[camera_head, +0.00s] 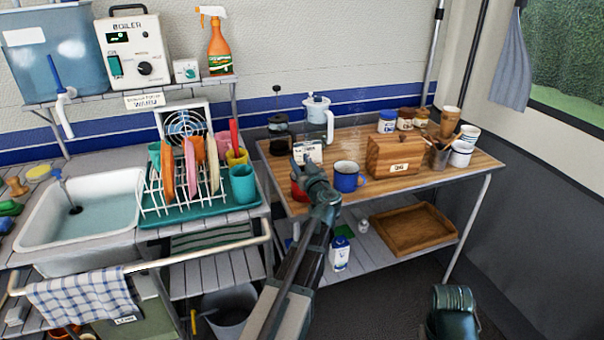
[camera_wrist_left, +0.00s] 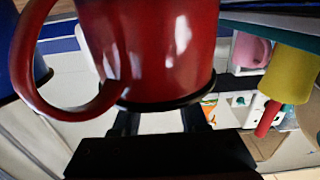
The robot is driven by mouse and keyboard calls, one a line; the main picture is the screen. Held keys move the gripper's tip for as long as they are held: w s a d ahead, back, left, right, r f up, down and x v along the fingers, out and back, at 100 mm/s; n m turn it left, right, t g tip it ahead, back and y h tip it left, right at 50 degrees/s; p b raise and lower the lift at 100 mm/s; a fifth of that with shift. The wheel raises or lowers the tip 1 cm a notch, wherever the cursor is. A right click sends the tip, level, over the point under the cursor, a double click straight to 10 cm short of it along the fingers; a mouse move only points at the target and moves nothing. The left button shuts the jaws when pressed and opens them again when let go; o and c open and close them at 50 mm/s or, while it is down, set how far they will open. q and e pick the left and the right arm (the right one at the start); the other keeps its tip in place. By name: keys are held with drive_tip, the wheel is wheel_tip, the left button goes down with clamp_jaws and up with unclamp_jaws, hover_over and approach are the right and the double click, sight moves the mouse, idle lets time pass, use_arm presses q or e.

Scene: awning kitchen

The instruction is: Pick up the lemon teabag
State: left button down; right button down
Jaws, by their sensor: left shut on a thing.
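My left gripper (camera_head: 312,178) is over the left part of the wooden table, right by a red mug (camera_head: 297,190). The red mug (camera_wrist_left: 150,50) fills the top of the left wrist view, with its handle to the left, and hides the fingertips. A white labelled box (camera_head: 309,151) stands just behind the gripper. No lemon teabag can be told apart in either view. My right gripper is not in view.
A blue mug (camera_head: 347,178) stands close to the right of the gripper, then a wooden box (camera_head: 394,156). A coffee pot (camera_head: 279,137) and a white jug (camera_head: 318,116) stand behind. A dish rack (camera_head: 186,192) is to the left. The table's front right is clear.

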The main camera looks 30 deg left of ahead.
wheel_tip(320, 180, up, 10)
drive_tip(key=p, duration=1)
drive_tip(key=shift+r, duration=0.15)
